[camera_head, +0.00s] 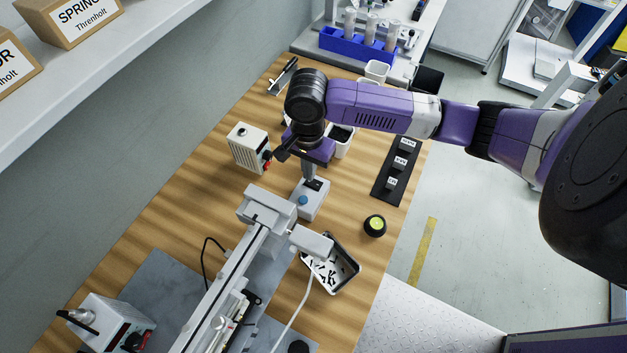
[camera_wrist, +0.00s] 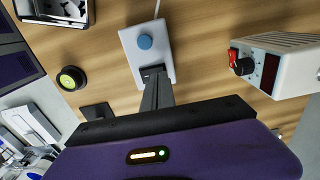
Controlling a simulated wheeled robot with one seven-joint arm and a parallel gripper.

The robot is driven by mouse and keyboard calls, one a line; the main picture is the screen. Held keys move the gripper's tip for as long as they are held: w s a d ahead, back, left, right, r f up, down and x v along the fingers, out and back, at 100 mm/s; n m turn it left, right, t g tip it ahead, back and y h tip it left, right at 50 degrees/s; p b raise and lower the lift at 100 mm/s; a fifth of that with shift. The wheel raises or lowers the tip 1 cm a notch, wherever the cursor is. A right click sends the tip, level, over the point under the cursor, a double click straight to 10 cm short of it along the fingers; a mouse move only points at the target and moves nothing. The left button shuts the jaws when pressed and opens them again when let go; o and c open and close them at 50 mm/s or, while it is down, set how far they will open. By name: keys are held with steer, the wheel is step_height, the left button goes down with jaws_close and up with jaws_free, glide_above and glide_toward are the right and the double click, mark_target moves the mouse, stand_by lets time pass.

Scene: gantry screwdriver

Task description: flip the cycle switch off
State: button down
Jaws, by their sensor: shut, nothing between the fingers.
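A small white control box (camera_head: 317,206) lies on the wooden bench, with a round blue button and a black rocker switch (camera_head: 315,185) on its top. In the wrist view the same box (camera_wrist: 133,43) has its rocker (camera_wrist: 152,70) at the end nearest my gripper. My gripper (camera_head: 310,178) points down over that end of the box. In the wrist view my gripper (camera_wrist: 155,80) is shut and empty, its fingertips right at the rocker and covering part of it. Whether they touch it, and which way the rocker is tipped, I cannot tell.
A white unit (camera_head: 246,148) with a red switch and black knob stands left of my gripper. The grey gantry (camera_head: 262,207) and a tray of screws (camera_head: 347,268) are near the box. A round black-and-yellow item (camera_head: 375,226) sits to the right, with bare wood around it.

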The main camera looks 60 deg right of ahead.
steer(key=shift+f+b, duration=0.45)
steer(key=shift+f, duration=0.45)
stand_by(0.8)
step_height(320, 180, up, 7)
steer(key=p, duration=0.7)
steer(key=shift+s, duration=0.1)
stand_by(0.7)
